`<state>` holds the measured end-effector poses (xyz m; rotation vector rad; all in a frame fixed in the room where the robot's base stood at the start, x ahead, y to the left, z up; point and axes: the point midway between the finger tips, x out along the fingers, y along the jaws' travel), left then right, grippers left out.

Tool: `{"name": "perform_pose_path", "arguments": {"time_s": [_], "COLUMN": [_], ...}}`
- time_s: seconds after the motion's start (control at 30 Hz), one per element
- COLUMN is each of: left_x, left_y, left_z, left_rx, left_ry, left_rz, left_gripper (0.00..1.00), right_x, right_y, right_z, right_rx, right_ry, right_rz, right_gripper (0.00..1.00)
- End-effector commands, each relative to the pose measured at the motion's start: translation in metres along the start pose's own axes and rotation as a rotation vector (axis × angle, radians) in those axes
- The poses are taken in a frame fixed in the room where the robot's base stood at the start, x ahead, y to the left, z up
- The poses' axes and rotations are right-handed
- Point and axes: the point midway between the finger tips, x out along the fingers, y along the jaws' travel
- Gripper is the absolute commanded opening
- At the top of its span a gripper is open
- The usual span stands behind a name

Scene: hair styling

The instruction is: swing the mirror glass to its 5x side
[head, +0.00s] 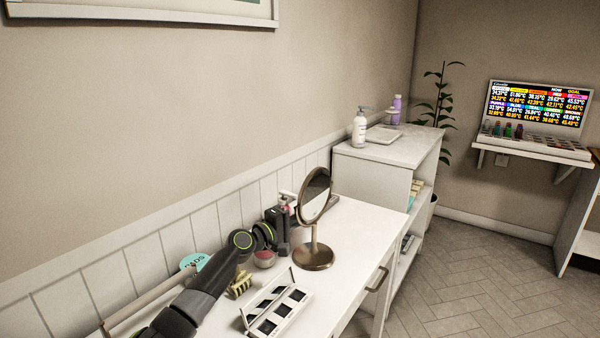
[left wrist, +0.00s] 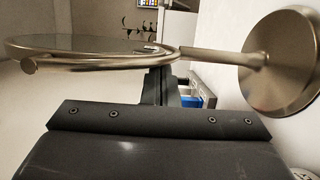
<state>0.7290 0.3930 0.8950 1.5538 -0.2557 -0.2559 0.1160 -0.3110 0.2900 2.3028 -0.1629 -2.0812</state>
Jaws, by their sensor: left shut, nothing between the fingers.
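The round vanity mirror (head: 315,197) stands upright on the white table, with a bronze rim, a stem and a round base (head: 313,257). Its glass is turned obliquely to the head view; no magnification mark is legible. In the left wrist view the mirror's rim (left wrist: 90,62) appears nearly edge-on, with the base (left wrist: 282,62) at right. My left gripper (head: 290,222) is just left of the mirror, shut and empty. In the left wrist view its fingers (left wrist: 159,84) lie close to the rim near the stem; contact cannot be told. My right gripper is not in view.
A white palette (head: 277,307) with dark squares and a gold claw clip (head: 240,285) lie in front of the mirror. A reddish jar (head: 264,259) and a pink-topped bottle (head: 287,199) are close to my arm. The table right of the mirror base is clear.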

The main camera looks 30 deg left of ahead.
Motion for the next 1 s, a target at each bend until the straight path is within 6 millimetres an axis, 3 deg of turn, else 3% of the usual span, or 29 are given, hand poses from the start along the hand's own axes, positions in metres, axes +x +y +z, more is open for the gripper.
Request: {"name": "perform_pose_path", "arguments": {"time_s": [0.37,0.73,1.0], "left_x": [0.000,0.000,0.000], "left_y": [0.009,0.076,0.100], "left_z": [0.000,0.000,0.000], "left_rx": [0.003,0.004,0.001], "left_ry": [-0.001,-0.001,-0.001], "left_rz": [0.001,0.002,0.000], "left_gripper": [0.00,0.00,0.00], "right_x": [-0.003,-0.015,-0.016], "right_y": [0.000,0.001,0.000], "right_z": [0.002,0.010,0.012], "right_rx": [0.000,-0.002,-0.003], "right_ry": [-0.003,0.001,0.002], "right_rz": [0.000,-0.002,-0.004], "right_gripper": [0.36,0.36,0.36]}}
